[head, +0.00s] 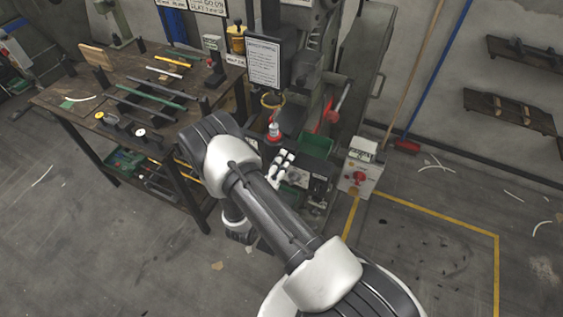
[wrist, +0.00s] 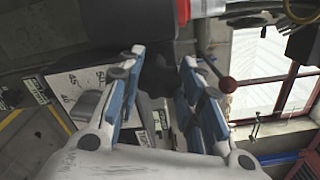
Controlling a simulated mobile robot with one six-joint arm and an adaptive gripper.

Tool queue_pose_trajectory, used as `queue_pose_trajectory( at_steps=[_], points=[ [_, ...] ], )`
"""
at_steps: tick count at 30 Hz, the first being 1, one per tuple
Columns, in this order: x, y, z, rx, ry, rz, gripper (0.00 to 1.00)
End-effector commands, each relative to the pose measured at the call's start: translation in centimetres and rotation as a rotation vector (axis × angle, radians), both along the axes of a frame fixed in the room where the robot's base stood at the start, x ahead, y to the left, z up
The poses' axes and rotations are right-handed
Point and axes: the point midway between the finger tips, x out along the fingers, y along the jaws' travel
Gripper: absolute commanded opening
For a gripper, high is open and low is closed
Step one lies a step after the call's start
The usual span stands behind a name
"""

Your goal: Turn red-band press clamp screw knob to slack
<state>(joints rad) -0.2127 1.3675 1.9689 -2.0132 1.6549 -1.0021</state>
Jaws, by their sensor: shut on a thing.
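The dark clamp screw knob (wrist: 156,76) sits between the two blue-padded fingers of my gripper (wrist: 163,58) in the wrist view. My gripper is shut on the knob, one finger at each side of it. A cylinder with a red band (wrist: 182,12) shows at the top edge of the wrist view, beyond the fingertips. In the head view, the red band (head: 273,137) of the press shows just behind my gripper (head: 284,158). The knob cannot be made out in the head view.
A workbench (head: 70,100) with tools is at the left. A control box (head: 358,178) with a red button stands right of the press. Open floor (head: 430,250) lies at the right.

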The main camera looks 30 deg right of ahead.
Motion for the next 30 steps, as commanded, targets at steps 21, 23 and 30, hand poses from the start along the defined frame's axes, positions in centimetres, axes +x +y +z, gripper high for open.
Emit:
queue_pose_trajectory(
  at_steps=[21,23,30],
  points=[
    [-0.01,0.0,-0.14,-0.415,0.531,0.0,0.09],
    [-0.01,0.01,-0.15,-0.446,0.572,0.0,0.09],
    [-0.02,-0.01,-0.18,-0.549,0.704,0.0,0.09]
  ],
)
